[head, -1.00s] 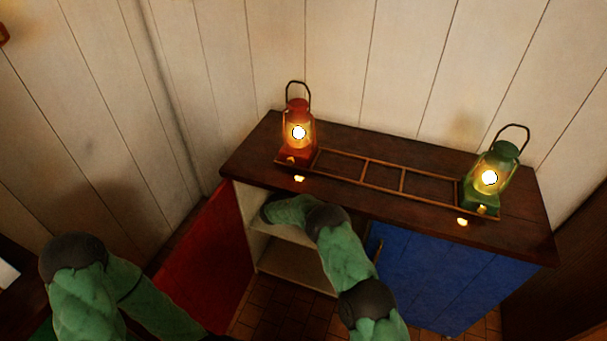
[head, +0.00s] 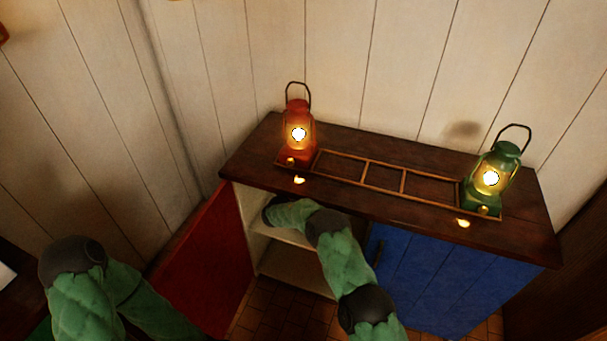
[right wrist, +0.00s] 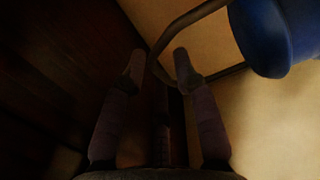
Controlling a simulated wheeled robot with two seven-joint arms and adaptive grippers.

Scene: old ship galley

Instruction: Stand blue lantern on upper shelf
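The blue lantern (right wrist: 270,35) shows in the right wrist view at the upper right, partly cut off by the frame edge. Its dark wire handle (right wrist: 164,42) loops toward my right gripper (right wrist: 157,72). The fingers stand apart, with part of the handle in the gap and the right finger overlapping the loop; I see no firm grip. In the head view my right arm reaches into the open left part of the cabinet, by the upper shelf (head: 290,237); the gripper and blue lantern are hidden there. My left arm is at lower left, its gripper outside the view.
The red door (head: 205,255) stands open at left; the blue door (head: 440,275) is shut. On the cabinet top (head: 345,140), a lit red lantern (head: 298,150) and a lit green lantern (head: 482,200) stand at the ends of a wooden rack (head: 385,177).

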